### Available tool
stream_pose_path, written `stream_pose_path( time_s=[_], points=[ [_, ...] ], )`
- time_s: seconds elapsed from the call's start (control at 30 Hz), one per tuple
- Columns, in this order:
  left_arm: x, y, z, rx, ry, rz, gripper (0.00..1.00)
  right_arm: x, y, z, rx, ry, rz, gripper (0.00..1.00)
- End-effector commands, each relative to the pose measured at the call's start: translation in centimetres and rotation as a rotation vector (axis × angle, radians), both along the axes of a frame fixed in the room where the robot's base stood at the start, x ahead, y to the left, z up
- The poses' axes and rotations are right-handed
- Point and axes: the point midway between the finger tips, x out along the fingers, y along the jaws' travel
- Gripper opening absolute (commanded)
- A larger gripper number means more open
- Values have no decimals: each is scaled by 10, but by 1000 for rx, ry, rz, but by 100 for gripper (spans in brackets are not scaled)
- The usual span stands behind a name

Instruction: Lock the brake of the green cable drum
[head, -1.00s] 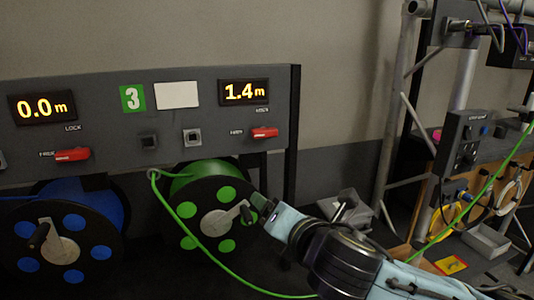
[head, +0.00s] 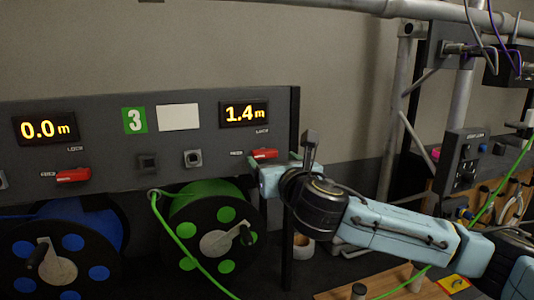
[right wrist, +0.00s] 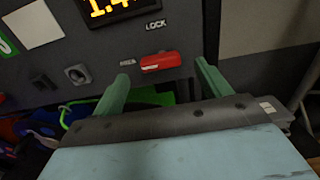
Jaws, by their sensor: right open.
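The green cable drum (head: 207,213) hangs under the grey panel, with a crank on its face. Its red brake lever (head: 264,153) sits on the panel below the 1.4 m display, lying roughly horizontal beside the left-hand label and below the LOCK label. My right gripper (head: 273,161) is open just in front of the lever. In the right wrist view the red lever (right wrist: 161,61) shows between the two green fingertips (right wrist: 162,70), with a gap on both sides; contact cannot be seen. My left gripper is not in view.
The blue drum (head: 70,240) with its own red lever (head: 73,175) is to the left. A green cable (head: 178,238) runs from the panel down and right. A dark post (head: 288,240) stands at the panel's right edge. Truss tubes (head: 398,120) stand farther right.

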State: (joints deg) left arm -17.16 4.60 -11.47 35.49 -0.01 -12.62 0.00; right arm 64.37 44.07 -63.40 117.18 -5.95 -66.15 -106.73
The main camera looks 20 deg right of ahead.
Motion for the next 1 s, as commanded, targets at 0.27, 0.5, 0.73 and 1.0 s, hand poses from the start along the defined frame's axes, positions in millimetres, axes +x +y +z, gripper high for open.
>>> stream_pose_path(
  time_s=[0.27,0.5,0.73,1.0],
  points=[
    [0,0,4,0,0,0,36,38,2,0,1,0,0,76],
    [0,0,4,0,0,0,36,47,2,0,1,-1,1,76],
    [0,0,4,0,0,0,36,48,2,0,1,-1,1,75],
    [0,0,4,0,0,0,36,47,2,0,1,0,1,40]
  ],
)
